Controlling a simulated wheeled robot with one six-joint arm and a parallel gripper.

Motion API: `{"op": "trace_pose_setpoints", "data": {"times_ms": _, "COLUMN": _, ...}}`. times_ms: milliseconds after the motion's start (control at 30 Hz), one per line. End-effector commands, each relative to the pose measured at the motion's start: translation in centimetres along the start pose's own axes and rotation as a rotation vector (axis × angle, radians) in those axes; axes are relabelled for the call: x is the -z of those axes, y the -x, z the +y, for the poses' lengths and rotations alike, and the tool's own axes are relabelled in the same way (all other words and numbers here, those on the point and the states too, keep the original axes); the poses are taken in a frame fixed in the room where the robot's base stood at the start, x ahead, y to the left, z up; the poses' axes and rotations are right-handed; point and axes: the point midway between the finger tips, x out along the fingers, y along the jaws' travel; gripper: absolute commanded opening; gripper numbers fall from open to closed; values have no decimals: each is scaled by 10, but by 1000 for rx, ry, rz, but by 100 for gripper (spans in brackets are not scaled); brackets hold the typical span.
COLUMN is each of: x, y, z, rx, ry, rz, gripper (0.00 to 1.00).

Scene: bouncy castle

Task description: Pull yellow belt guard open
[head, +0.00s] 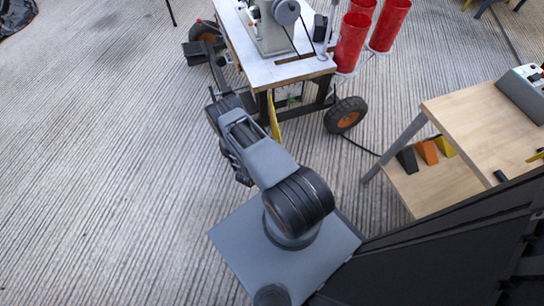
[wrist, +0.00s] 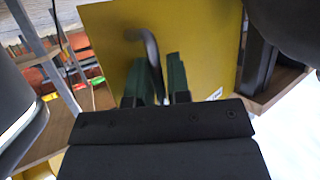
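The yellow belt guard (wrist: 207,45) is a flat yellow panel that fills the middle of the wrist view. A curved dark grey handle (wrist: 153,50) stands out from its face. My gripper (wrist: 157,80) has its two green fingers on either side of this handle, with almost no gap, and looks shut on it. In the head view the guard (head: 273,116) shows as a thin yellow strip, nearly edge-on, under the front of the sewing machine table (head: 285,70). My arm hides part of it, and the fingertips are hard to make out there.
The table has black wheels with orange hubs (head: 346,116). Red cylinders (head: 353,42) stand at its right side. A wooden workbench (head: 490,125) with coloured wedges (head: 427,152) on its lower shelf is at the right. The floor (head: 100,150) at the left is clear.

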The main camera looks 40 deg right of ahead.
Motion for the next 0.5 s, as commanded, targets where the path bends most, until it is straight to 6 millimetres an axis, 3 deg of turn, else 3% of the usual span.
{"op": "trace_pose_setpoints", "data": {"times_ms": 300, "x": 0, "y": 3, "z": 2, "rx": -3, "ry": 3, "rz": 0, "gripper": 19}}
{"op": "trace_pose_setpoints", "data": {"times_ms": 500, "x": 2, "y": 30, "z": 1, "rx": 2, "ry": 6, "rz": -1, "gripper": 19}}
